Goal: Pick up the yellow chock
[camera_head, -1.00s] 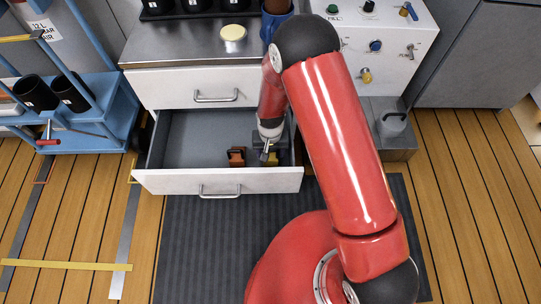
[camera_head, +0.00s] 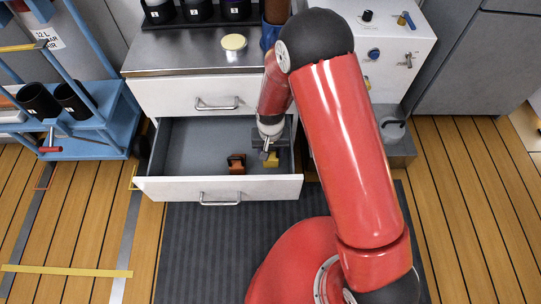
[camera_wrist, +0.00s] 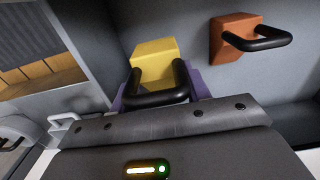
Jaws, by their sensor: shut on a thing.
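The yellow chock (camera_head: 272,160) is at the right end of the open drawer (camera_head: 190,150). In the wrist view the chock (camera_wrist: 153,57) shows its yellow body and a black loop handle. My gripper (camera_head: 268,148) is over the drawer, shut on the handle of the yellow chock. Its purple fingers show on both sides of the handle in the wrist view. The chock appears slightly raised off the drawer floor, though the gap beneath it is hard to see.
An orange chock (camera_head: 236,163) with a black handle lies to the left in the same drawer. The drawer's walls and front panel (camera_head: 170,189) are close around my gripper. The counter (camera_head: 190,58) is above the drawer. The drawer's left side is empty.

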